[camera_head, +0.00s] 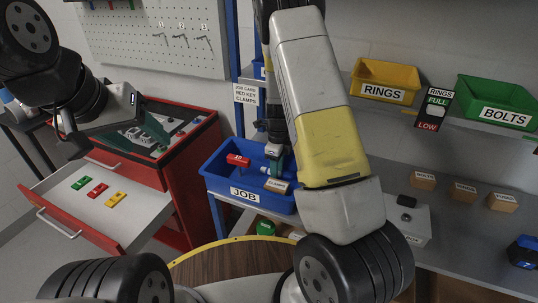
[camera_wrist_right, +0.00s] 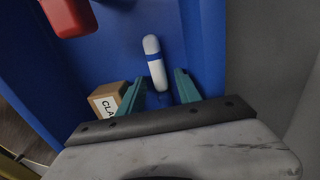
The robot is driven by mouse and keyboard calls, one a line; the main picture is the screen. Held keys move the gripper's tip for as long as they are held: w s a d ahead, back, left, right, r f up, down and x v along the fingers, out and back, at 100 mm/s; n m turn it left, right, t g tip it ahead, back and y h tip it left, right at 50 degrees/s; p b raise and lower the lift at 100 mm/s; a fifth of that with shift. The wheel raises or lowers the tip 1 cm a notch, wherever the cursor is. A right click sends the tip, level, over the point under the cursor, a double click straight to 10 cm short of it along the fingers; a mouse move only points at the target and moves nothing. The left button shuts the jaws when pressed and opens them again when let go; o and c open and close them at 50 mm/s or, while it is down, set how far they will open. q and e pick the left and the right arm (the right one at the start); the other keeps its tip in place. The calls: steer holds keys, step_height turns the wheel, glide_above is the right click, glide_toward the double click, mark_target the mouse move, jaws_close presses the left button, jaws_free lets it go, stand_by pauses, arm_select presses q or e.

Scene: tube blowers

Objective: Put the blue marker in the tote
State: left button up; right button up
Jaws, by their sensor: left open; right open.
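The blue marker (camera_wrist_right: 154,62), a white stick with a blue band, is inside the blue tote (camera_head: 245,196) labelled JOB. It partly shows in the head view (camera_head: 266,170). My right gripper (camera_head: 277,167) reaches down into the tote. In the right wrist view its teal fingers (camera_wrist_right: 158,88) are open and apart, with the marker's lower end between them; I cannot tell whether they touch it. My left gripper (camera_head: 135,135) is open above the red cabinet's top, far left of the tote.
The tote also holds a red item (camera_head: 238,160) and a small CLAMPS box (camera_head: 277,186). An open drawer (camera_head: 60,208) with three coloured blocks juts from the red cabinet (camera_head: 190,200). A yellow RINGS bin (camera_head: 385,82) and green BOLTS bin (camera_head: 497,101) stand at right.

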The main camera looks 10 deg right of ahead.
step_height(320, 180, up, 12)
steer(key=s+a+r+n+t+y, duration=0.1)
steer(key=s+r+n, duration=0.4)
steer(key=r+n, duration=0.15)
steer(key=s+a+r+n+t+y, duration=0.1)
steer(key=s+r+n+t+y, duration=0.1)
steer(key=s+r+n, duration=0.5)
steer(key=s+r+n+t, duration=0.3)
steer(key=s+r+n, duration=0.4)
steer(key=s+n, duration=0.4)
steer(key=shift+s+r+n+h, duration=0.35)
steer(key=shift+s+r+h, duration=0.05)
steer(key=shift+s, duration=0.25)
steer(key=shift+a, duration=0.2)
